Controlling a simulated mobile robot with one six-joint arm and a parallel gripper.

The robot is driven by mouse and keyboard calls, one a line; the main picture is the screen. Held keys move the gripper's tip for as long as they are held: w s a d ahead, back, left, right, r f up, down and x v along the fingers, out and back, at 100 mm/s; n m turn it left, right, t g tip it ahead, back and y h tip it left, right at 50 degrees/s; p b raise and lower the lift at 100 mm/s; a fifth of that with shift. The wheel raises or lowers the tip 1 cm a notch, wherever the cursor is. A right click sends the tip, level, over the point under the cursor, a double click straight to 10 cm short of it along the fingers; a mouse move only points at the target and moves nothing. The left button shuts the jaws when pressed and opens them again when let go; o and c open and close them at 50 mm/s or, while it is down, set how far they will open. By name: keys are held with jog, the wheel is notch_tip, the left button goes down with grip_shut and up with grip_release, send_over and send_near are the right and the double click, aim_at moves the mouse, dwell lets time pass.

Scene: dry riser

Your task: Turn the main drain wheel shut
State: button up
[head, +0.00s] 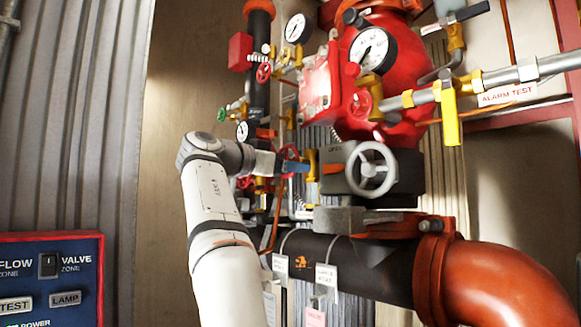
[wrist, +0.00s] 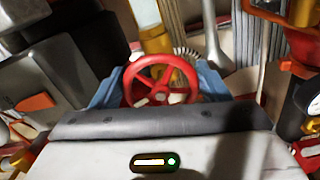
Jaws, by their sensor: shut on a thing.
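A red handwheel (wrist: 161,86), which I take to be the main drain wheel, sits between the two blue fingers of my gripper (wrist: 160,78) in the wrist view. One finger is at each side of its rim, and the gripper is shut on it. The wheel's spokes and hub show; its lower edge is partly hidden by my gripper body. In the head view my gripper (head: 297,166) is at the wheel (head: 289,153), mostly hiding it, beside a brass valve body (head: 311,162).
A grey handwheel (head: 372,169) on a dark box stands close to the right of my gripper. Gauges (head: 373,49), a red valve body (head: 402,95) and a yellow lever (head: 450,117) are above right. A black pipe (head: 350,259) runs below. A control panel (head: 50,280) is at lower left.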

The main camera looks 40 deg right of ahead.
jog(key=o, duration=0.6)
jog(key=shift+c, duration=0.2)
jog(key=shift+o, duration=0.8)
jog(key=shift+a, duration=0.2)
jog(key=shift+o, duration=1.3)
jog(key=shift+d, duration=0.1)
jog(key=a, duration=0.8)
jog(key=shift+s+b, duration=0.3)
